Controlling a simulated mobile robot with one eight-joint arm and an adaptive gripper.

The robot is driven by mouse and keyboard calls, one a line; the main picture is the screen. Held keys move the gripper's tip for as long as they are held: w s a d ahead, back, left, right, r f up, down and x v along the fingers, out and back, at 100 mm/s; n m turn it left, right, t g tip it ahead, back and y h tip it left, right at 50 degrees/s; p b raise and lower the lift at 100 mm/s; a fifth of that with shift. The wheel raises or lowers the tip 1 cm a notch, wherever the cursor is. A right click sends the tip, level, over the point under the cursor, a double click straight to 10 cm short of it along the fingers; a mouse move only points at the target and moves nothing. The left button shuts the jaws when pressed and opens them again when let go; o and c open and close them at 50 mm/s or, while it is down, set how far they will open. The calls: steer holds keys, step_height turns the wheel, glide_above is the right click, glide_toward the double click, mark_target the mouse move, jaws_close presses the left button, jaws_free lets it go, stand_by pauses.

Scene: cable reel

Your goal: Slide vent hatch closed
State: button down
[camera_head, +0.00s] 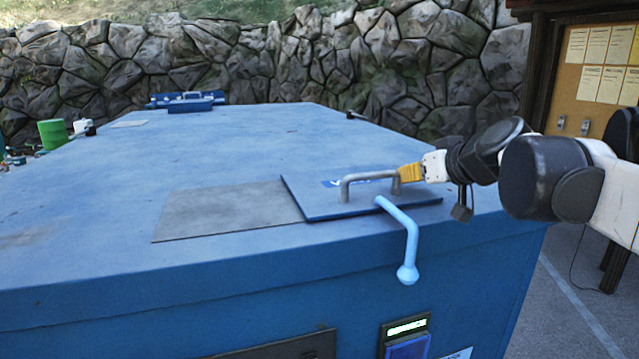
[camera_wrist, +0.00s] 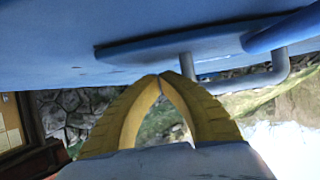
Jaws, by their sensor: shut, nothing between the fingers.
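The vent hatch (camera_head: 320,200) is a flat blue plate with a grey bar handle (camera_head: 370,177), lying on top of the large blue cabinet. A flat grey rectangle (camera_head: 222,210) shows to the left of the hatch, up against its left edge. My gripper (camera_head: 402,172) has its yellow fingers at the right end of the handle; whether they touch it I cannot tell. In the wrist view the fingertips (camera_wrist: 160,77) meet with nothing between them. The hatch (camera_wrist: 150,48) and handle (camera_wrist: 250,84) also show there, the handle to the right of the fingers.
A second blue hatch-like piece (camera_head: 190,104) sits at the far end. The cabinet top (camera_head: 230,150) is mostly clear. A stone wall (camera_head: 250,60) stands behind, a notice board (camera_head: 590,80) at right.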

steer(key=shift+s+a+p, duration=0.2)
steer(key=shift+s+a, duration=1.1)
steer(key=shift+a, duration=2.7)
steer(key=shift+s+a+p, duration=0.25)
steer(key=shift+s+a, duration=1.1)
steer(key=shift+a, duration=2.7)
steer(key=shift+s+a+p, duration=0.2)
steer(key=shift+s+a, duration=1.1)
steer(key=shift+a, duration=2.7)
steer(key=shift+w+d+r+p, duration=0.2)
steer(key=shift+d+r+p, duration=0.35)
steer(key=shift+r, duration=0.25)
steer(key=shift+w+d+r+p, duration=0.15)
steer(key=shift+d+r+p, duration=0.3)
steer(key=shift+r+p, duration=0.25)
steer(key=s+d+r+p, duration=0.1)
steer(key=s+d+p, duration=0.1)
steer(key=s, duration=0.3)
steer(key=s+d+r+p, duration=0.1)
steer(key=s+p, duration=0.2)
steer(key=s, duration=0.3)
steer(key=shift+s+d, duration=0.25)
steer(key=shift+d, duration=0.15)
